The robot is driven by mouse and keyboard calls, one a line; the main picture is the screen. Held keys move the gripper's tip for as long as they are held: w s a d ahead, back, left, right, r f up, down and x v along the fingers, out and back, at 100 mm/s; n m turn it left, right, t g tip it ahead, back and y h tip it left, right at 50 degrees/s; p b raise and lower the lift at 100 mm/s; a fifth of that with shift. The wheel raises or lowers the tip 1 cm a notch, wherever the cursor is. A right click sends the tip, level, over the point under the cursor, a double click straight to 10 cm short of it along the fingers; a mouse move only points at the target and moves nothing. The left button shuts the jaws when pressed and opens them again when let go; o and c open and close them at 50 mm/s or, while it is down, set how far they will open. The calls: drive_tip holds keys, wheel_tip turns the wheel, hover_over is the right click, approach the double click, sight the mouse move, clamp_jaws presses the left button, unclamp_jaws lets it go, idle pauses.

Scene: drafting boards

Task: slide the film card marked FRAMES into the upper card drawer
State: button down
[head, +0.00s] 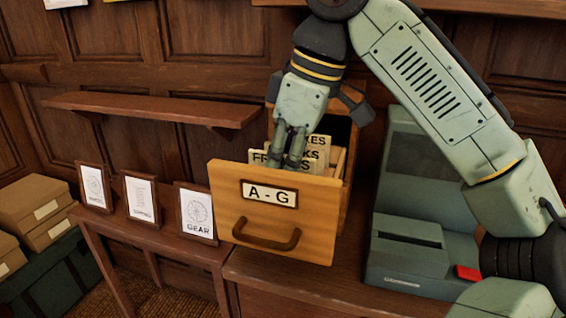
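The wooden card drawer (228,187) labelled A-G is pulled out toward me from its cabinet on the desk. Several cream index cards stand upright in it. The frontmost card (258,157) shows letters starting "FR"; the rest of its word is hidden behind my fingers. Cards behind it show tab endings "KS" and "KES". My gripper (286,158) points down into the drawer just behind its front panel, with its fingertips at the "FR" card. The fingers' lower ends overlap the card, and I cannot tell whether they pinch it.
A grey-green machine (408,255) with a slot and a red button stands right of the drawer. Three framed pictures (142,199) stand on a side table at the left. A wall shelf (150,107) is above them. Cardboard boxes (35,205) are stacked at the far left.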

drive_tip(key=shift+f, duration=0.45)
drive_tip(key=c, duration=1.7)
unclamp_jaws()
drive_tip(key=v, duration=0.7)
drive_tip(key=shift+d+r, duration=0.1)
drive_tip(key=shift+r, duration=0.15)
